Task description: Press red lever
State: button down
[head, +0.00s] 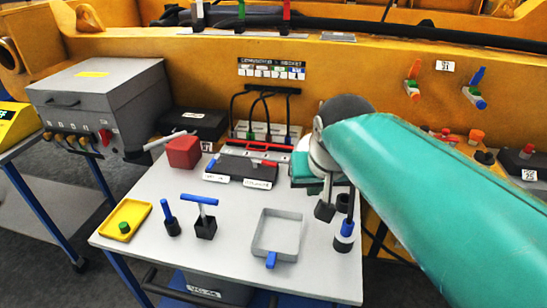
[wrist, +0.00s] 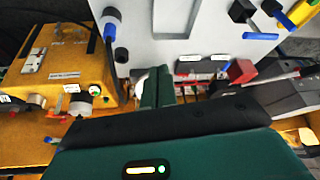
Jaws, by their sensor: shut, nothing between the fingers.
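A black two-label box (head: 240,170) lies near the back of the grey table, with a small red lever (head: 264,163) on its top. In the wrist view the box (wrist: 203,64) lies right of my fingers, and a small red piece beside it is too small to identify surely. A longer red bar (head: 262,144) runs along the panel behind; I cannot tell which one the task means. My green gripper (head: 304,178) is right of the box, mostly hidden by my arm in the head view. In the wrist view my gripper (wrist: 157,72) shows its fingers together and empty, apart from the box.
A red block (head: 183,151) on a grey rod stands left of the box. Blue-handled tools (head: 204,222), a grey tray (head: 278,236) and a yellow tray (head: 125,222) occupy the table's front. A grey cabinet (head: 105,95) stands left, and a yellow machine wall (head: 360,72) rises behind.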

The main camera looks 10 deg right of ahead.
jog(key=w+r+m, duration=0.1)
jog(key=w+r, duration=0.1)
jog(key=w, duration=0.8)
jog(key=m+g+h, duration=0.2)
jog(key=m, duration=0.2)
send_over(265, 162)
jog(key=w+d, duration=0.1)
jog(key=d, duration=0.3)
notch_tip(265, 162, down, 14)
jog(key=shift+w+a+f, duration=0.1)
jog(key=shift+a+f, duration=0.05)
jog(key=shift+a, duration=0.05)
jog(key=x, duration=1)
jog(key=shift+f, duration=0.15)
jog(key=shift+s+a+r, duration=0.25)
jog(key=shift+s+a, duration=0.5)
jog(key=shift+s, duration=0.3)
jog(key=shift+s+a+f, duration=0.15)
jog(key=shift+s+a, duration=0.25)
jog(key=shift+s, duration=0.2)
